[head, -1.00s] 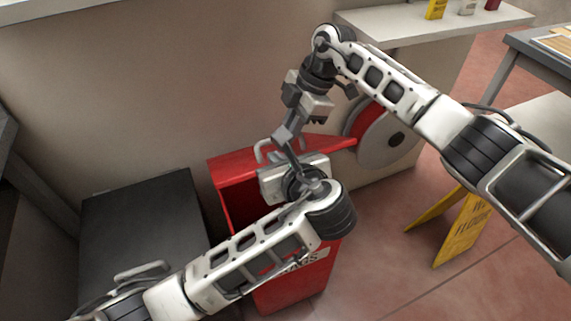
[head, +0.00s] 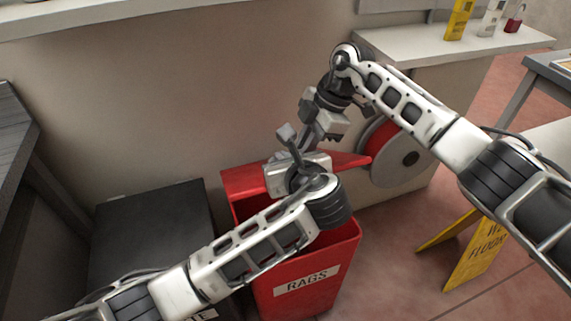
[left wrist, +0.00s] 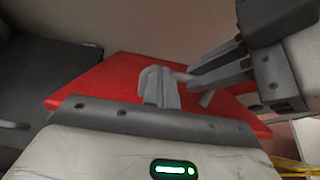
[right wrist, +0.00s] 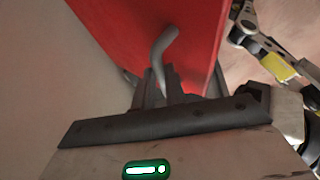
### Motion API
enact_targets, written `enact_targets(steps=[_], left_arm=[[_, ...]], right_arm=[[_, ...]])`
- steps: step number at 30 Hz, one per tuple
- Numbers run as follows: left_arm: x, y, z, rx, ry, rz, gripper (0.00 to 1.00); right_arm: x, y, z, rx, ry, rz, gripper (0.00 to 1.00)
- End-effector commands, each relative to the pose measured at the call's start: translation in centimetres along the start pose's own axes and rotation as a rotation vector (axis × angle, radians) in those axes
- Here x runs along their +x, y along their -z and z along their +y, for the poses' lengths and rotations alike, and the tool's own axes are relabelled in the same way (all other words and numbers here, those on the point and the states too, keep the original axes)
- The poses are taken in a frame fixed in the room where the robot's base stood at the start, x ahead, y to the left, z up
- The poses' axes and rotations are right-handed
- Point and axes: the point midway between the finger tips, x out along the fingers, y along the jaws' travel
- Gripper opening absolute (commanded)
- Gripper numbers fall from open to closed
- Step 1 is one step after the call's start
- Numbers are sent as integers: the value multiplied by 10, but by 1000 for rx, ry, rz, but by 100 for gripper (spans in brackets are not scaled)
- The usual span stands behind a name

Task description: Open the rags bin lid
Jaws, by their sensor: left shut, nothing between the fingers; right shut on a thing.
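The red rags bin (head: 305,285) stands in the middle of the head view, labelled RAGS. Its red lid (head: 240,182) is raised and tilted at the back, and the bin mouth shows below. In the right wrist view my right gripper (right wrist: 160,82) is shut on the grey bent lid handle (right wrist: 163,48), with the lid (right wrist: 200,50) behind. My left gripper (left wrist: 160,88) is shut and empty in front of the lid (left wrist: 100,80), close to the handle. Whether it touches the lid I cannot tell. My left forearm hides part of the bin mouth.
A dark bin (head: 150,230) stands to the left. A hose reel (head: 405,160) is on the wall unit at the right, below a shelf (head: 450,40) with bottles. A yellow wet-floor sign (head: 475,250) stands on the floor at the right.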

Motion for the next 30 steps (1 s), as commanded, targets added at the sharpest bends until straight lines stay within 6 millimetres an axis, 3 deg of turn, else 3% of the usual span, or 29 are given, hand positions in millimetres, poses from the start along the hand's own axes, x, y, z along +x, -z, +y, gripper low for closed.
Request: enact_targets(steps=[3, 4, 6, 17, 30], left_arm=[[1, 2, 0, 0, 0, 0, 0], [0, 2, 0, 0, 0, 0, 0], [0, 2, 0, 0, -1, 1, 0], [2, 3, 1, 3, -3, 5, 0], [3, 5, 2, 6, -6, 8, 0]], right_arm=[[6, -4, 1, 5, -9, -9, 0], [6, -4, 1, 5, -9, -9, 18], [6, -4, 1, 5, -10, -7, 34], [-4, -2, 2, 1, -13, -4, 34], [-88, -1, 1, 1, -17, -7, 34]])
